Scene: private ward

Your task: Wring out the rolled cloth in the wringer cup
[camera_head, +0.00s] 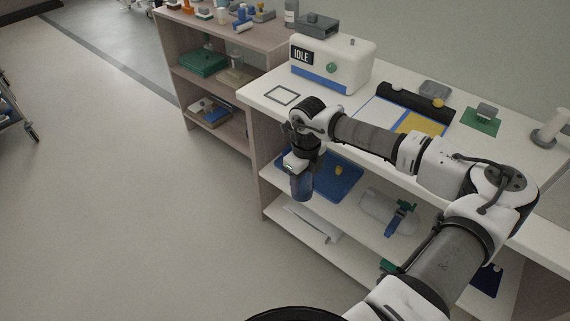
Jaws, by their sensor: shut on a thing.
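My gripper (297,170) points down in front of the white counter's shelves. It is shut on a dark blue upright cylindrical thing (302,188), which hangs below it in the air. I cannot tell whether this is the rolled cloth. No wringer cup can be made out for certain. A white upright cylinder on a flat base (547,134) stands at the right end of the counter, away from my gripper. My arm hides part of the counter and shelves.
A white box marked IDLE (342,76) stands on the white counter (385,76), near a square frame (281,95). A blue tray (342,183) lies on the shelf behind my gripper. A crowded wooden shelf unit (222,32) stands back left.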

